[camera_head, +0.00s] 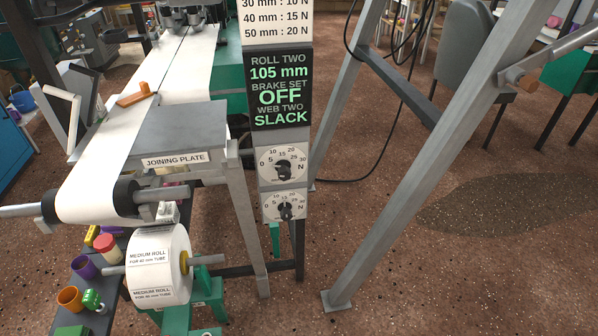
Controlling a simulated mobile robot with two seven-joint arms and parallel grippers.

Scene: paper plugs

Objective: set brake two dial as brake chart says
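Two round white dials with black knobs sit one above the other on a grey post: the upper dial (269,157) and the lower dial (271,204). Both have number scales up to 30 and an N mark. No label shows which is brake two, and the pointer settings are too small to read surely. A black display (280,88) above them reads roll two 105 mm, brake set OFF, web two SLACK. The chart (277,18) above is cut off at the top; its visible rows read 30 mm : 10 N, 40 mm : 15 N, 50 mm : 20 N. Neither gripper shows.
The joining plate (180,130) and white paper web (95,180) lie left of the dials. A medium paper roll (158,262) sits below on a spindle. A slanted grey frame leg (415,165) stands at the right. Floor between post and leg is mostly clear.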

